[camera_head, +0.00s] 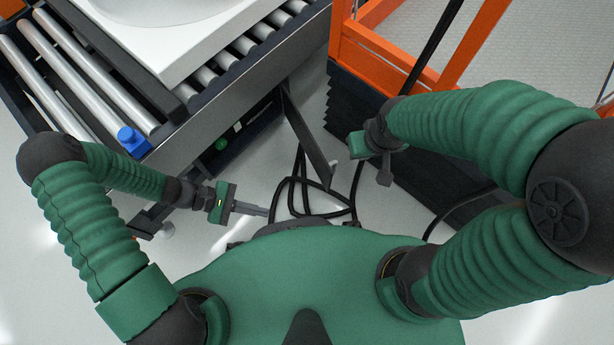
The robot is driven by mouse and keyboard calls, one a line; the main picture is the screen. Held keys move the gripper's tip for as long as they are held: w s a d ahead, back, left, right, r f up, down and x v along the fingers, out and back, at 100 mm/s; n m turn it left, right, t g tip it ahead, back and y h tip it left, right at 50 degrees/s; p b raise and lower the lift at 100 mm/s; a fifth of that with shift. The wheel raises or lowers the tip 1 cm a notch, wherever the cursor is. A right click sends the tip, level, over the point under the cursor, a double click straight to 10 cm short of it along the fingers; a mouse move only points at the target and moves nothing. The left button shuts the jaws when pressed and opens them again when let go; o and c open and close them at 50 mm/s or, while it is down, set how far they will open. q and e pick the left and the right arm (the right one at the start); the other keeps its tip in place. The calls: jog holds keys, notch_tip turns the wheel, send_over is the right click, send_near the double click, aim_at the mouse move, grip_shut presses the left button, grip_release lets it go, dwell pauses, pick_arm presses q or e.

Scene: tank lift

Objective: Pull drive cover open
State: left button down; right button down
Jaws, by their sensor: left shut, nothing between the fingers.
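A dark flat panel (308,142), which looks like the drive cover, stands out from the side of the roller conveyor, swung away from it. Beside it the conveyor side shows a dark recess with a green round part (222,144) and a small white label. My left gripper (264,211) is shut and empty, below the recess and to the lower left of the panel, apart from it. My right gripper (384,180) is to the right of the panel, apart from it; its fingers are seen too poorly to tell their state.
The conveyor (215,75) carries a large white tank (165,50). A blue block (133,141) sits on its near edge. An orange frame (385,55) on a black bellows base stands at right. Black cables (315,198) lie on the floor before me.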

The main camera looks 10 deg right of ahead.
pick_arm(q)
jog(key=w+d+f+n+t+h+b, duration=0.1)
jog(key=w+d+f+n+t+h, duration=0.4)
jog(key=n+t, duration=0.35)
jog(key=b+x, duration=0.7)
jog(key=x, duration=0.7)
jog(key=shift+d+n+b, duration=0.2)
jog(key=shift+n+b, duration=0.1)
jog(key=shift+n, duration=0.05)
jog(key=shift+g, duration=0.25)
